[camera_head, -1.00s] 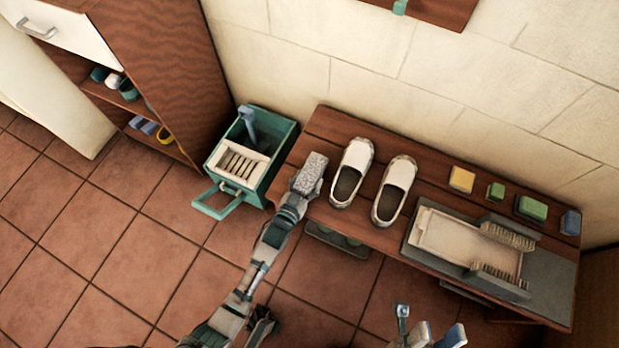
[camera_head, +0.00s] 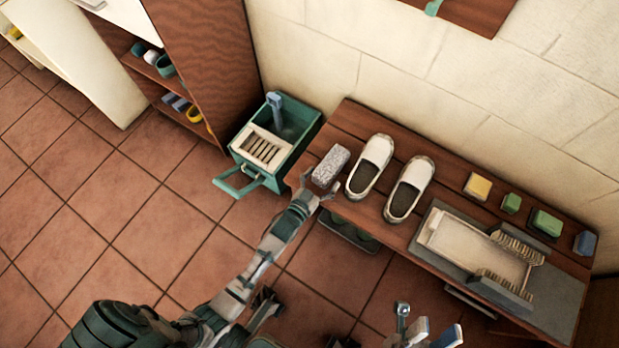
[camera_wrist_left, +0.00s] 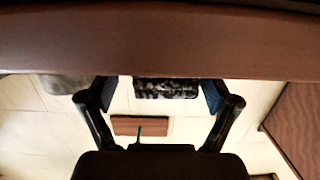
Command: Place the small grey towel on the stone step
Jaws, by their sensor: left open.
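A grey speckled block-like bundle (camera_head: 331,166), the only thing here resembling a small grey towel, lies at the left end of the brown slatted bench (camera_head: 350,122). My left gripper (camera_head: 322,192) is open at the bench's front left edge, just short of the bundle's near end. In the left wrist view the dark speckled bundle (camera_wrist_left: 166,88) shows between the spread fingers, beyond the brown bench edge. My right gripper (camera_head: 432,332) seems partly in view at the bottom, its jaw state unclear. I cannot identify a stone step for certain.
White shoes (camera_head: 370,166) stand right of the bundle. A grey slab with a cream tray (camera_head: 474,246), brushes, a yellow block (camera_head: 478,186) and green pieces fill the bench's right. A green bin (camera_head: 297,140) stands on the floor left of the bench.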

